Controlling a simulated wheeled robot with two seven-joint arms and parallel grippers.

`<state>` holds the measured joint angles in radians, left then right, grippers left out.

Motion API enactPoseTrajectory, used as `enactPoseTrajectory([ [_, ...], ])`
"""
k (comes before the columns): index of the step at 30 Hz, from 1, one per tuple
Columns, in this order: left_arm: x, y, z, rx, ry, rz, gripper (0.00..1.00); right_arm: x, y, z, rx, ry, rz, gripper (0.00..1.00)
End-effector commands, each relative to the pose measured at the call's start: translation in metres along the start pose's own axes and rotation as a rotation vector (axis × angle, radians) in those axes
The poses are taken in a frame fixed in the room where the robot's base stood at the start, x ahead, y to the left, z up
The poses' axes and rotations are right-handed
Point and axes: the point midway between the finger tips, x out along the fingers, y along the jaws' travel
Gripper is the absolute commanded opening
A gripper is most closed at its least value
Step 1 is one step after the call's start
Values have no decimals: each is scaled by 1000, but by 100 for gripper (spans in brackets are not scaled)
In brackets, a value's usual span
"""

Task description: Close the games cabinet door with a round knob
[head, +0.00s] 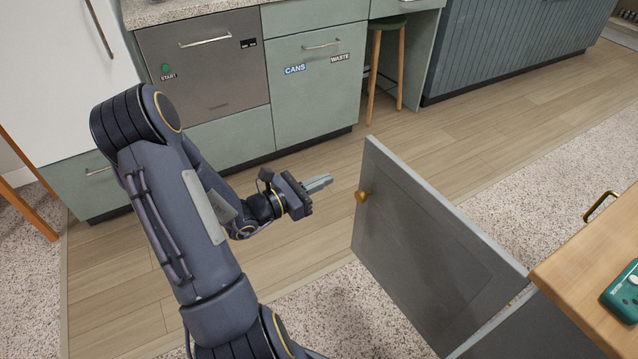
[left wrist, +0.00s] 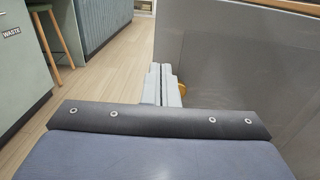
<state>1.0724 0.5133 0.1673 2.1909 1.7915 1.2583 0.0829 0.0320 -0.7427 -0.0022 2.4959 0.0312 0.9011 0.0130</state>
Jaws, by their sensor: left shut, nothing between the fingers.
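The grey cabinet door (head: 425,240) stands swung open in the head view, hinged at its right end near the wooden-topped cabinet (head: 590,265). Its round brass knob (head: 362,196) is near the door's free left edge, on the face turned toward me. My left gripper (head: 322,182) is shut and empty, a short way left of the knob and apart from the door. In the left wrist view, the shut fingers (left wrist: 162,85) point forward beside the door's free edge, and the knob (left wrist: 182,89) is partly hidden just right of them. My right gripper is not in view.
Green kitchen cabinets with CANS and WASTE labels (head: 315,80) and a grey dishwasher (head: 205,65) stand at the back. A wooden stool (head: 388,60) is beside them. A green item (head: 624,292) lies on the wooden top. Wood floor (head: 460,140) is clear behind the door.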

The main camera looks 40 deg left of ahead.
Motion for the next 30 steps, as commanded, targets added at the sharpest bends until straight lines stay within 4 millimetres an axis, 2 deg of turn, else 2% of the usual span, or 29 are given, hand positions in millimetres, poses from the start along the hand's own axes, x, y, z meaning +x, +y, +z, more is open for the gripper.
enactPoseTrajectory([
  [1, 12, -2, -1, 0, -3, -6, 0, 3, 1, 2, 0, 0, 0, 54],
  [6, 49, -1, -2, 1, -2, -6, 0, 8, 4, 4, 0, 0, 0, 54],
  [12, 82, -2, -1, 1, -1, -4, 0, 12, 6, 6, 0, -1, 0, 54],
  [18, 97, -1, 0, 2, 0, -3, 0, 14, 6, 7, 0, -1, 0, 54],
  [30, 99, -1, 0, 2, 1, -3, 0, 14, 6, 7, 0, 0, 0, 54],
])
